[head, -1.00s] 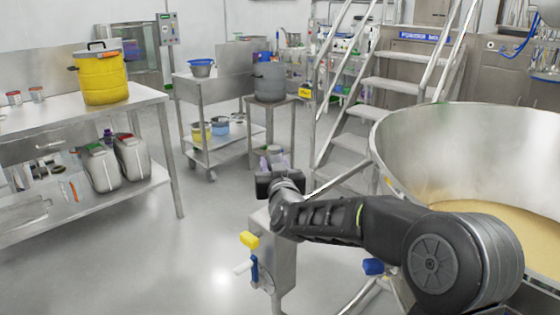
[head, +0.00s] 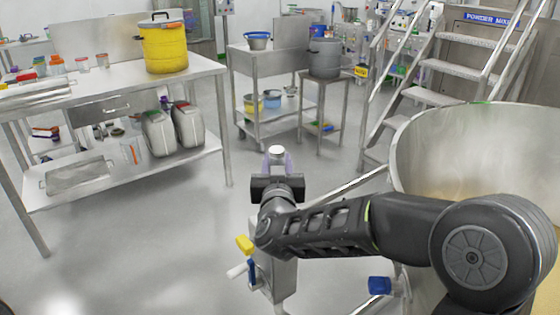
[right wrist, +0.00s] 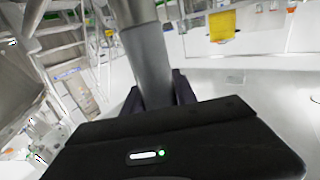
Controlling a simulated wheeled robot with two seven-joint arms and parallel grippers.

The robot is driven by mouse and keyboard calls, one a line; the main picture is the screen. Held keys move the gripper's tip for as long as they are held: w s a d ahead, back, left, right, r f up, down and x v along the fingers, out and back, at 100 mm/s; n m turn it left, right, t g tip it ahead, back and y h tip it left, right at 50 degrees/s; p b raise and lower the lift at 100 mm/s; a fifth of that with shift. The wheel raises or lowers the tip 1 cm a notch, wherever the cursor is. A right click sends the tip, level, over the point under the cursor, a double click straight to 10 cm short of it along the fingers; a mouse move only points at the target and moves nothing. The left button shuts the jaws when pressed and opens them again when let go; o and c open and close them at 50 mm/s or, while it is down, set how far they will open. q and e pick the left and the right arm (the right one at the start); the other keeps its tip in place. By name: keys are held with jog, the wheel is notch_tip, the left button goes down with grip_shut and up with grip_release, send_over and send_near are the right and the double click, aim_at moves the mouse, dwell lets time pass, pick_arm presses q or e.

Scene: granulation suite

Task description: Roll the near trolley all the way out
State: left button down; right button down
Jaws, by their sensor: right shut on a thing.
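A large steel bowl (head: 450,150) stands close on the right, with tubular frame parts (head: 345,189) below it. It appears to be the near trolley; its wheels are hidden. A steel post (head: 283,275) with yellow and blue levers stands below my wrist. My right gripper (head: 277,165) reaches in front of the bowl's left side. In the right wrist view its jaws are shut around a thick grey bar (right wrist: 150,65), which continues upward as a shinier tube. How the bar joins the trolley is hidden. My left gripper is out of view.
A steel table (head: 205,68) with a yellow drum (head: 165,50) stands at the left. A small wheeled cart (head: 240,75) and a stand with a grey pot (head: 324,62) are behind. Metal stairs (head: 440,98) rise at back right. The floor (head: 150,250) at front left is clear.

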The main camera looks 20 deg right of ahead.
jog(key=shift+s+a+f+y, duration=0.1)
jog(key=shift+a+f+y, duration=0.15)
jog(key=shift+a, duration=0.5)
jog(key=c, duration=1.4)
grip_release()
jog(key=o, duration=0.3)
jog(key=shift+s+a+r, duration=0.1)
jog(key=shift+a+r, duration=0.05)
jog(key=shift+o, duration=0.5)
jog(key=shift+d, duration=0.3)
jog(key=shift+s+r, duration=0.1)
jog(key=v, duration=0.7)
jog(key=shift+s+a, duration=0.15)
jog(key=shift+s, duration=0.15)
